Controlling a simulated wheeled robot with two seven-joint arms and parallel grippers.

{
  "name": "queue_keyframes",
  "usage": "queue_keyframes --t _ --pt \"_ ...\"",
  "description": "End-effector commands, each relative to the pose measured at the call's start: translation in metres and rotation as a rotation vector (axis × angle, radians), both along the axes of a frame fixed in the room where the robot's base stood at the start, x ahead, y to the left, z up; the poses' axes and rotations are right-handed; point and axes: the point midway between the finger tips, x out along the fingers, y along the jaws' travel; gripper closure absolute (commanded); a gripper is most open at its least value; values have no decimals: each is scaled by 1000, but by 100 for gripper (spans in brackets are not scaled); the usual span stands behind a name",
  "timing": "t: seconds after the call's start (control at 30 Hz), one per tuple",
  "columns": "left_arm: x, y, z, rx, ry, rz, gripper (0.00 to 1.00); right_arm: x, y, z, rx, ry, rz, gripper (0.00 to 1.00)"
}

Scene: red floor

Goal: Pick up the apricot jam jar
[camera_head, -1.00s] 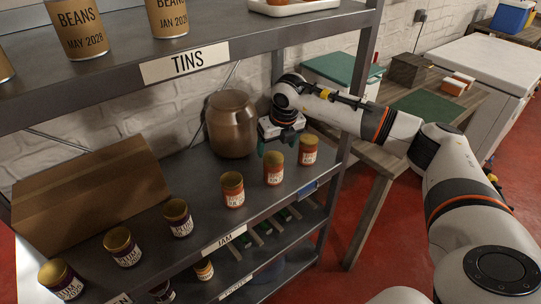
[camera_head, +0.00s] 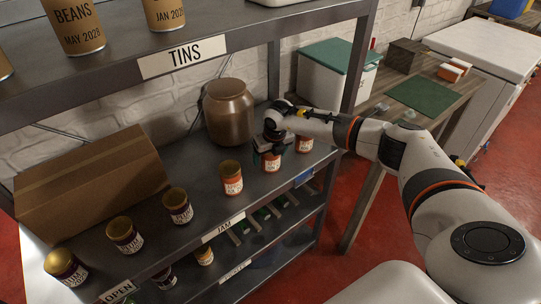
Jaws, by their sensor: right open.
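Three orange-red jars with gold lids stand in the right part of the JAM shelf. They are the left one (camera_head: 232,178), the middle one (camera_head: 271,163) and the right one (camera_head: 304,145). Their labels are too small to read surely; by colour they look like the apricot jam. My right gripper (camera_head: 268,149) is open, reaching in from the right over the middle jar. It hides that jar's lid and upper part, and I cannot tell whether the fingers touch it. My left gripper is not in view.
Dark plum jars (camera_head: 178,206) stand to the left on the same shelf, before a cardboard box (camera_head: 90,185). A large brown jar (camera_head: 228,114) stands close behind my gripper. The TINS shelf (camera_head: 215,45) hangs above, and a shelf post (camera_head: 357,60) rises at the right.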

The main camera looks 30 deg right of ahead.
Motion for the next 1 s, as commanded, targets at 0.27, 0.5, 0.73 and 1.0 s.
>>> queue_keyframes --t 0.27,0.5,0.73,1.0 --pt "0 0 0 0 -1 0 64 0 0 0 0 0 0 39" --pt "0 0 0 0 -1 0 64 0 0 1 0 0 0 78" --pt "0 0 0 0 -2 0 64 1 0 3 1 -3 0 79" --pt "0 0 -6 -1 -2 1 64 2 0 40 1 -6 1 79"
